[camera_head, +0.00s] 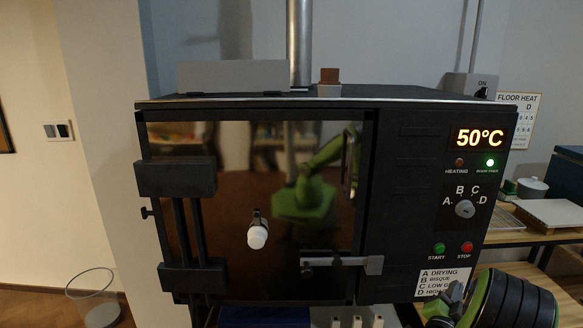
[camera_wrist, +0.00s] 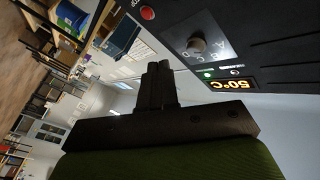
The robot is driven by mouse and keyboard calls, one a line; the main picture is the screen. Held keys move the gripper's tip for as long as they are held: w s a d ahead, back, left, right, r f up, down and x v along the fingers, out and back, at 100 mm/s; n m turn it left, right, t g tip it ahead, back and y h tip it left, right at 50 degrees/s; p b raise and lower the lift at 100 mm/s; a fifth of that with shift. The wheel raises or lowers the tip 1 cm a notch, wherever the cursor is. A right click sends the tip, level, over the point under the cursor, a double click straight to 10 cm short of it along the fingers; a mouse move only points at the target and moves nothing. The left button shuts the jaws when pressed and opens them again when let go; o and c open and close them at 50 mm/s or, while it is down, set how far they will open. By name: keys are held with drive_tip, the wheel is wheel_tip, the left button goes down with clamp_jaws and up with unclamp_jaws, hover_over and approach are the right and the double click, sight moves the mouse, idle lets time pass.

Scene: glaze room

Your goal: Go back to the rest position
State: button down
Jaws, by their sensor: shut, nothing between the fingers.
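In the wrist view my gripper (camera_wrist: 158,72) is shut, its dark fingers together with nothing between them. It points toward the front of a black kiln, whose control panel (camera_wrist: 232,50) shows upside down there. In the head view part of my green and black arm (camera_head: 505,300) shows at the lower right, below the panel. The gripper's fingertips cannot be made out clearly there. The kiln (camera_head: 420,120) has its glossy door (camera_head: 215,260) closed, with a latch bar (camera_head: 345,262) across its lower right edge. My green body is reflected in the door.
The panel display (camera_head: 479,138) reads 50°C, with a green lamp (camera_head: 490,162) lit. A dial (camera_head: 465,208) and green START (camera_head: 439,248) and red STOP (camera_head: 467,248) buttons are below. A side table (camera_head: 500,238) stands right; a clear bin (camera_head: 95,295) stands on the floor at left.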

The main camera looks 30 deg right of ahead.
drive_tip(key=w+a+r+n+t+y+p, duration=0.25)
drive_tip(key=w+a+r+n+y, duration=0.35)
drive_tip(key=a, duration=0.4)
drive_tip(key=w+a+r+n+t+y+p, duration=0.25)
drive_tip(key=w+a+r+n+y, duration=0.2)
drive_tip(key=w+a, duration=0.5)
drive_tip(key=s+a+r+n+g+y+p, duration=0.1)
drive_tip(key=s+a+r+n+y, duration=0.15)
drive_tip(key=a, duration=0.45)
drive_tip(key=s+a+r+n+g+y+p, duration=0.1)
drive_tip(key=a+n+y, duration=0.15)
drive_tip(key=a, duration=0.45)
drive_tip(key=s+a+r+n+g+p, duration=0.1)
drive_tip(key=s+a+g, duration=0.1)
drive_tip(key=s, duration=0.4)
drive_tip(key=s+a+r+n+g+y+p, duration=0.1)
drive_tip(key=s+a+n, duration=0.1)
drive_tip(key=s+a, duration=0.3)
drive_tip(key=s+a+n+g+y+p, duration=0.1)
drive_tip(key=s+a+g, duration=0.1)
drive_tip(key=s, duration=0.7)
drive_tip(key=shift+a+r+g, duration=0.3)
drive_tip(key=shift+a+r, duration=0.1)
drive_tip(key=shift+a, duration=0.5)
drive_tip(key=shift+s+n, duration=0.1)
drive_tip(key=shift+n, duration=0.15)
